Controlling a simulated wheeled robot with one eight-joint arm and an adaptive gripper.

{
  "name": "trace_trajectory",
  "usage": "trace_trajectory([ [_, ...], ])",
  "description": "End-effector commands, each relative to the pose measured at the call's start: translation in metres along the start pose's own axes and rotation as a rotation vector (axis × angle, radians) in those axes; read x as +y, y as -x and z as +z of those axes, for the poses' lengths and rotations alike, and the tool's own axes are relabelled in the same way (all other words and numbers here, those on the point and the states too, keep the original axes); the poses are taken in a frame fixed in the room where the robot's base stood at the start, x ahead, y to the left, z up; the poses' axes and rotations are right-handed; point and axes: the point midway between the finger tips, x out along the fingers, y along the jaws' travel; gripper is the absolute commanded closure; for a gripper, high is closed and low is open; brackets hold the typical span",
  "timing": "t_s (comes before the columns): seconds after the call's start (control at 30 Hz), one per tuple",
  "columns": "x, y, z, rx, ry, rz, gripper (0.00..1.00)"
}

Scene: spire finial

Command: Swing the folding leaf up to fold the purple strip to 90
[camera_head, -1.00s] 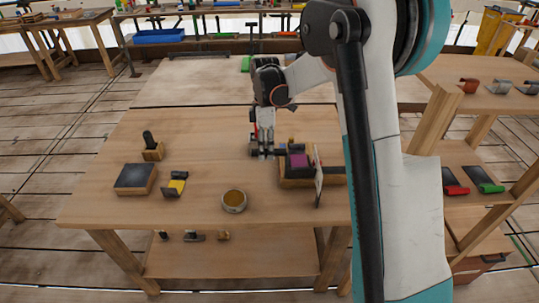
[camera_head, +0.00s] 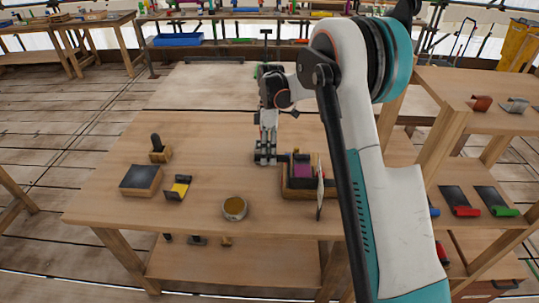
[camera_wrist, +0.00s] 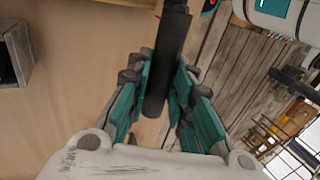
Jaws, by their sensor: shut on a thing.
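The bending tool (camera_head: 300,190) is a wooden block with dark parts on the right of the workbench. The purple strip (camera_head: 302,169) lies on top of it and shows only as a small patch, so its bend angle cannot be told. My gripper (camera_head: 265,158) is just left of the tool, pointing down. In the wrist view, its fingers (camera_wrist: 165,100) are around a dark round handle (camera_wrist: 172,45), which I take to be the leaf's handle. The leaf itself is too small and partly hidden to make out its angle.
A thin upright panel (camera_head: 320,192) stands at the tool's right side. A round pot (camera_head: 234,208), a yellow-and-black piece (camera_head: 179,187), a dark-topped block (camera_head: 141,180) and a small stand (camera_head: 160,150) are on the bench (camera_head: 110,205). The right shelf (camera_head: 470,90) stands close to my arm.

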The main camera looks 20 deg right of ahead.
Motion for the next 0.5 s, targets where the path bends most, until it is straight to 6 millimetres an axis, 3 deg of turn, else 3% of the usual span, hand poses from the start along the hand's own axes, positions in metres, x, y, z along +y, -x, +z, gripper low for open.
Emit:
trace_trajectory([
  [0.03, 0.0005, -0.0005, -0.0003, 0.001, 0.0, 0.002, 0.75],
  [0.1, 0.0005, -0.0005, -0.0003, 0.001, 0.0, 0.001, 0.59],
  [0.5, 0.0001, 0.0036, 0.0, 0.0, 0.0, 0.001, 0.59],
])
